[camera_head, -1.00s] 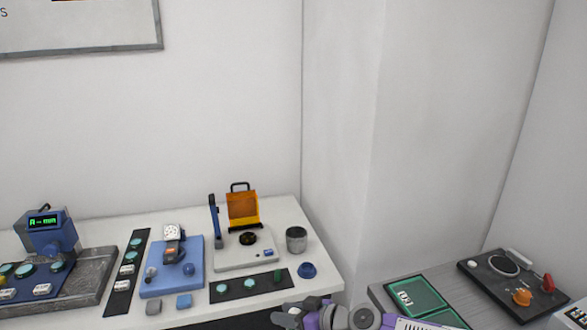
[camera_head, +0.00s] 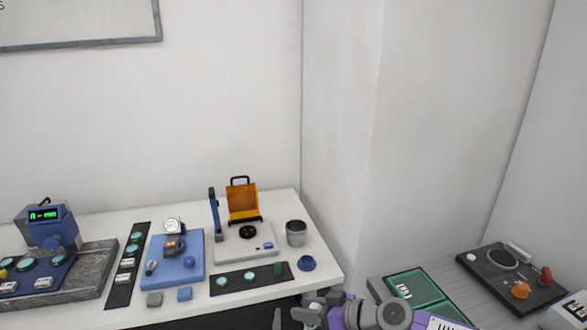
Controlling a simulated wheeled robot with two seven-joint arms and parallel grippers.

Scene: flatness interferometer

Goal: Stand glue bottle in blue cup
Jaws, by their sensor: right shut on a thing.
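The blue cup (camera_head: 306,263) is small and stands near the right end of the white table, just right of the black strip mat. My right gripper (camera_head: 298,314) is at the bottom edge, in front of the table and below the cup in the picture, apart from it. It is shut on a small pale thing that I take for the glue bottle; it is partly cut off and hard to make out. No other glue bottle is clear. My left gripper is not in view.
A grey metal cup (camera_head: 296,233) stands just behind the blue cup. A white instrument with an orange cover (camera_head: 243,203) is to its left. The black mat (camera_head: 236,284) holds small discs. A side bench with a green tray (camera_head: 428,291) and a black device (camera_head: 511,273) is at right.

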